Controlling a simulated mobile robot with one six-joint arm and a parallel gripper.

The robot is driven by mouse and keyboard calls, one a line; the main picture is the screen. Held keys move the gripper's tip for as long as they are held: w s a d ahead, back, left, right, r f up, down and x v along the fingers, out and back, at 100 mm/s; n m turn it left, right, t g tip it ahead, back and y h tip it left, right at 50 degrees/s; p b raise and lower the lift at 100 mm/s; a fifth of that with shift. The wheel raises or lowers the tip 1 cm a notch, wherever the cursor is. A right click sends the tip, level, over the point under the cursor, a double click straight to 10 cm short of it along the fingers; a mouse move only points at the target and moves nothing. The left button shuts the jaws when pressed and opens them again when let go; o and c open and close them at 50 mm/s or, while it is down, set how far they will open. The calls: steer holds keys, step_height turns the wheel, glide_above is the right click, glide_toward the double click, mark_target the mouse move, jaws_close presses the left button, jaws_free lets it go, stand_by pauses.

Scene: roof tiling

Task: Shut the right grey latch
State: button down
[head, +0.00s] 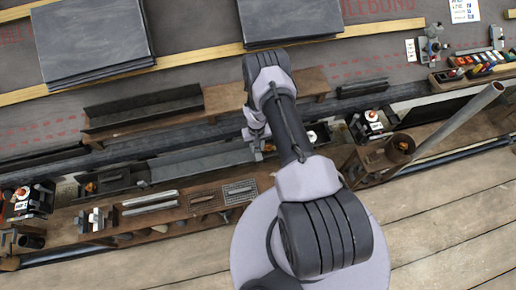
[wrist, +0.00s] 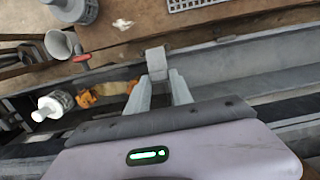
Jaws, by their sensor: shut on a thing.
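A small grey block, which looks like the right grey latch (wrist: 155,58), stands at the edge of a long grey gutter (wrist: 235,62) in the wrist view. My gripper (wrist: 160,82) has its two pale fingers at the block, one on each side, shut on it. The fingers hide the block's lower part, and I cannot tell the latch's exact angle. In the head view the gutter (head: 200,163) runs left of my arm. There my gripper (head: 258,150) is mostly hidden by my own arm, and the latch cannot be made out.
An orange clamp-like part (wrist: 88,99), a white-capped part (wrist: 55,104) and a red-handled tool (wrist: 82,57) lie left of my gripper. A wooden shelf (head: 170,205) with metal bars and a mesh plate lies in front of the gutter. A slanted grey pipe (head: 455,125) stands at the right.

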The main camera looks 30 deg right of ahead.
steer(key=shift+w+d+f+g+y, duration=0.1)
steer(key=shift+w+f+g+y, duration=0.2)
steer(key=shift+g, duration=0.4)
steer(key=shift+w+d+f+g+y, duration=0.1)
steer(key=shift+w+f+g, duration=0.25)
steer(key=shift+g, duration=0.35)
steer(key=shift+f, duration=0.1)
steer(key=shift+g, duration=0.4)
steer(key=c, duration=1.1)
jaws_free()
steer(key=p+v, duration=0.2)
steer(key=v, duration=1.5)
steer(key=shift+d+r+p, duration=0.2)
steer(key=shift+r+p, duration=0.05)
steer(key=shift+p, duration=0.1)
